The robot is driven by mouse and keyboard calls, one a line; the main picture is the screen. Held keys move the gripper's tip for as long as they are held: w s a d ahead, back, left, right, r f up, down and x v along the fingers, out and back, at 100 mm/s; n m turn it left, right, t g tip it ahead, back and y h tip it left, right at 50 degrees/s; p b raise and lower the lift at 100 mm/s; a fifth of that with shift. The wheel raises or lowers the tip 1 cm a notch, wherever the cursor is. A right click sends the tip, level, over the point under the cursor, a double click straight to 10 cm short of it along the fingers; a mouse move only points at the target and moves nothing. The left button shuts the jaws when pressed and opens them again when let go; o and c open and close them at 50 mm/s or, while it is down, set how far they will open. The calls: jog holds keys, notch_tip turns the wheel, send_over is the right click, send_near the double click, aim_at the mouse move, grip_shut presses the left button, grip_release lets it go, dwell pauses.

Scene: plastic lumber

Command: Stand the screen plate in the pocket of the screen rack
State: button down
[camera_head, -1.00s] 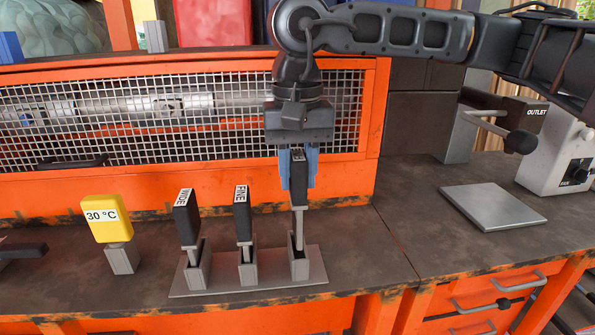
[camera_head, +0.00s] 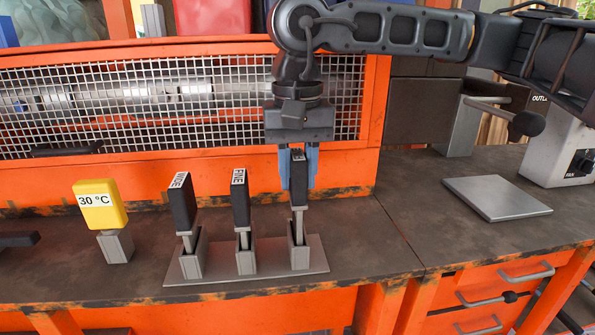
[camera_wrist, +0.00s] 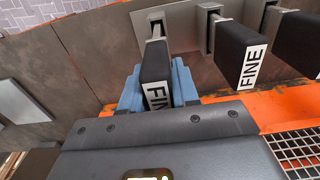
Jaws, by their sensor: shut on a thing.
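My gripper (camera_head: 298,175) is shut on the black handle of a screen plate (camera_head: 299,190), above the right end of the screen rack (camera_head: 178,277). The held plate is upright, and its narrow metal lower part (camera_head: 299,228) reaches down into the right pocket (camera_head: 301,260). I cannot tell whether it rests on the bottom. In the wrist view the held handle (camera_wrist: 155,65) sits between the blue fingers, and its label appears to read FINE. Another FINE plate (camera_head: 240,205) stands in the middle pocket and a WIDE plate (camera_head: 181,205) in the left pocket.
A yellow 30 °C tag (camera_head: 100,205) stands on a small grey block at the left. A flat grey plate (camera_head: 497,198) lies on the bench at the right, near a white OUTLET box (camera_head: 560,150). An orange mesh guard (camera_head: 180,110) rises behind the rack.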

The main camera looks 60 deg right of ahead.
aim_at(298, 154)
jog(key=shift+f+b, duration=1.2)
jog(key=shift+b, duration=0.1)
jog(key=shift+f, duration=0.1)
jog(key=c, duration=0.8)
grip_release()
jog(key=shift+o, duration=0.2)
notch_tip(298, 154, up, 8)
jog(key=shift+f, duration=0.1)
jog(key=shift+p, duration=0.3)
